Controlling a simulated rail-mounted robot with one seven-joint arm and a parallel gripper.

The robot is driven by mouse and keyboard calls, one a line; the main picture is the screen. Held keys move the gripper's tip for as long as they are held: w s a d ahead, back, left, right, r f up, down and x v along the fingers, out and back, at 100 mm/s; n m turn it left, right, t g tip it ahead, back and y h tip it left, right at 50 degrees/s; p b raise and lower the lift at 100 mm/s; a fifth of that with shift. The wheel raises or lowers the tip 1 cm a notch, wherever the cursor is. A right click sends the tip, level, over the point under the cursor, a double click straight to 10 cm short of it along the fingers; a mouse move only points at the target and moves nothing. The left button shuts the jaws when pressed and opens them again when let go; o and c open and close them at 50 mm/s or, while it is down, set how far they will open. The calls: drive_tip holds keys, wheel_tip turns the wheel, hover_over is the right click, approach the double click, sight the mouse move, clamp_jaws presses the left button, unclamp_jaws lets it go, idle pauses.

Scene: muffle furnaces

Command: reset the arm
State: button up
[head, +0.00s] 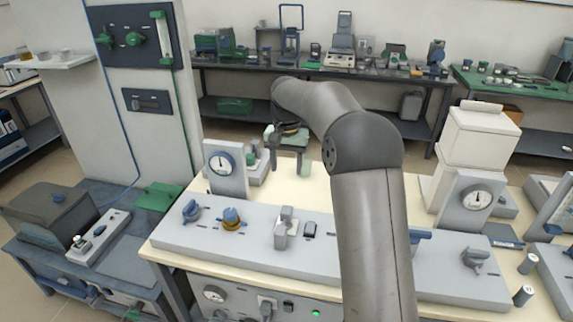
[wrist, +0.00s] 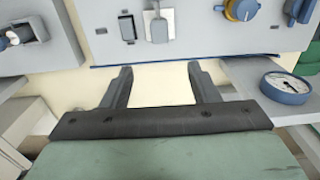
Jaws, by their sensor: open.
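My gripper (head: 289,168) hangs above the cream bench top (head: 330,176), behind the grey control panel (head: 262,243). In the wrist view, its two dark fingers (wrist: 160,70) are spread apart with only bare bench top showing between them. It is open and empty. My grey arm reaches over the panel and hides part of it in the head view.
The panel carries a blue knob (head: 191,211), a blue-and-yellow knob (head: 231,218), a grey lever block (head: 286,228) and a dark switch (head: 310,229). Upright gauges stand at left (head: 221,162) and right (head: 477,199). A dark bench (head: 431,76) with equipment runs behind.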

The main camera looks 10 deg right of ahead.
drive_tip(key=shift+r, duration=0.15)
drive_tip(key=s+r+n, duration=0.3)
drive_tip(key=s, duration=1.7)
drive_tip(key=s+f+n, duration=0.1)
drive_tip(key=s+f, duration=0.2)
drive_tip(key=s, duration=0.6)
drive_tip(key=s+f+n, duration=0.1)
drive_tip(key=s+f, duration=0.3)
drive_tip(key=s, duration=0.5)
drive_tip(key=shift+s+t, duration=0.3)
drive_tip(key=shift+s, duration=0.1)
